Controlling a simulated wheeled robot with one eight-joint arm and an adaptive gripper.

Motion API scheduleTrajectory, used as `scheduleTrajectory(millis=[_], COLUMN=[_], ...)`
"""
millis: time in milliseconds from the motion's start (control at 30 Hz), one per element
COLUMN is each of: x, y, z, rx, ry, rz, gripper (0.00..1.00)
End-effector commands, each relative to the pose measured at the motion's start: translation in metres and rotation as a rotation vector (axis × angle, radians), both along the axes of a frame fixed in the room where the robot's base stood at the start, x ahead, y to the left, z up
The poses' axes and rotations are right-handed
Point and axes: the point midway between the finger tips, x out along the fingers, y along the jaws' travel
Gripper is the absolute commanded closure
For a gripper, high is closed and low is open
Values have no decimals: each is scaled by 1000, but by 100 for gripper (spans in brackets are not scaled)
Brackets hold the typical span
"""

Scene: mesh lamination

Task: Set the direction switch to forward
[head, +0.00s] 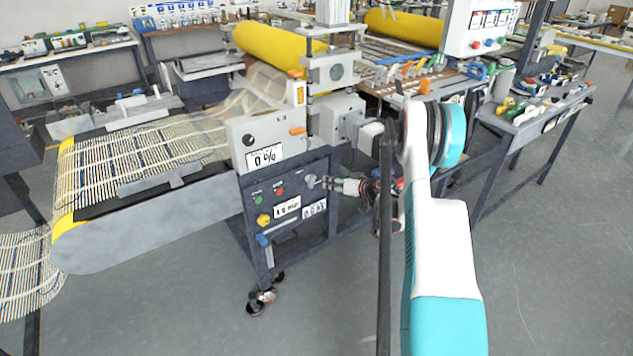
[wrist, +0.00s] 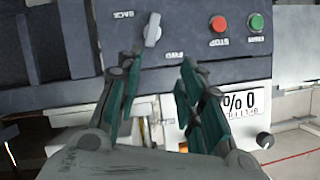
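The direction switch is a light grey, elongated knob (wrist: 153,30) on the dark control panel. In the wrist view, where the lettering is upside down, it stands nearly upright with a slight tilt. A BACK label (wrist: 123,14) is at its upper left and a second label (wrist: 174,54), apparently FWD, at its lower right. I cannot tell which end of the knob is the pointer. In the head view the knob (head: 311,180) is small, just left of my gripper (head: 335,184). In the wrist view my gripper (wrist: 160,62) is open, with an empty gap between its fingers, just short of the knob.
A red button (wrist: 218,24) and a green button (wrist: 256,22) sit beside the switch. A yellow knob (head: 263,219) and a blue one (head: 263,240) are lower on the panel. A display reading 0 % (head: 265,156) is above. Open floor (head: 330,290) lies in front.

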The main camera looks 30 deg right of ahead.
Motion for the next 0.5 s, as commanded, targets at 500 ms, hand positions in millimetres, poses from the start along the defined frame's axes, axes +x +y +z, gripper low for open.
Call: scheduleTrajectory(millis=[500], x=[34], y=[-4], z=[-36], rx=[-4], ry=[-23], rz=[-4], gripper=[65])
